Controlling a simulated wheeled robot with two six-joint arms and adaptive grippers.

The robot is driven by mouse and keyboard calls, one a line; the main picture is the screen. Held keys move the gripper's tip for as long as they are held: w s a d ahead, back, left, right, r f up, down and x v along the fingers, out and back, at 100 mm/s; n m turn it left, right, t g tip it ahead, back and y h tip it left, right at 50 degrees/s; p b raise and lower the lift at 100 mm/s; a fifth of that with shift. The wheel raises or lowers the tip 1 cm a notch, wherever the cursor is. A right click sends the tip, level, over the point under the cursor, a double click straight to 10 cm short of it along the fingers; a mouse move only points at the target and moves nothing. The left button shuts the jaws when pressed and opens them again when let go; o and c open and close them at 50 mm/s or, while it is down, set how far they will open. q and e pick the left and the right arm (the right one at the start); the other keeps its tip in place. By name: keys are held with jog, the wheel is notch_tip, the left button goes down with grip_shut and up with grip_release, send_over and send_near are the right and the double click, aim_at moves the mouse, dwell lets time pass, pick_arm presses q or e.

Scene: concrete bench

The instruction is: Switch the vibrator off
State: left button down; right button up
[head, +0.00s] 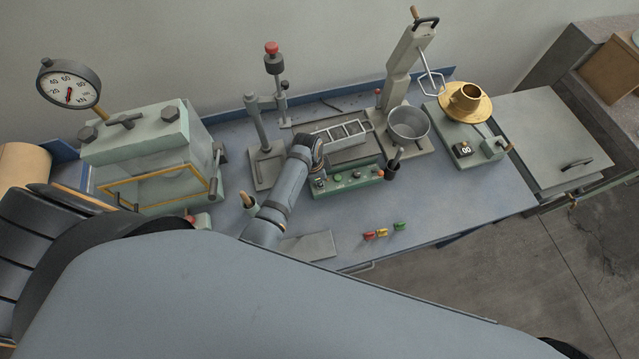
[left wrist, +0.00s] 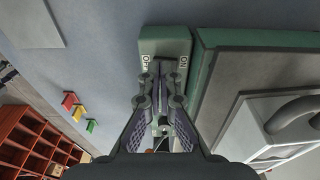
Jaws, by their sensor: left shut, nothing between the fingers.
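The vibrator is a green machine (head: 348,190) in the middle of the bench, with a grey metal mould (head: 342,133) on its table. Its switch box (left wrist: 165,38) shows in the left wrist view, marked OFF on the left and ON on the right. My left gripper (left wrist: 165,72) is shut and empty, its fingertips in front of the box between the two marks. In the head view my left gripper (head: 318,174) points down at the left end of the vibrator's front. The fingers cover the switch lever, so its position cannot be told. My right gripper is out of view.
A press with a dial gauge (head: 69,84) stands at the left, and a stand with a red knob (head: 272,48) behind my arm. A metal bowl (head: 409,123) and a brass flow cone (head: 466,103) are to the right. Small coloured blocks (head: 383,232) lie near the front edge.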

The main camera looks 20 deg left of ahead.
pick_arm(q)
notch_tip(320, 180, up, 2)
jog(key=shift+w+r+p, duration=0.1)
jog(key=shift+p, duration=0.65)
jog(key=shift+r, duration=2.15)
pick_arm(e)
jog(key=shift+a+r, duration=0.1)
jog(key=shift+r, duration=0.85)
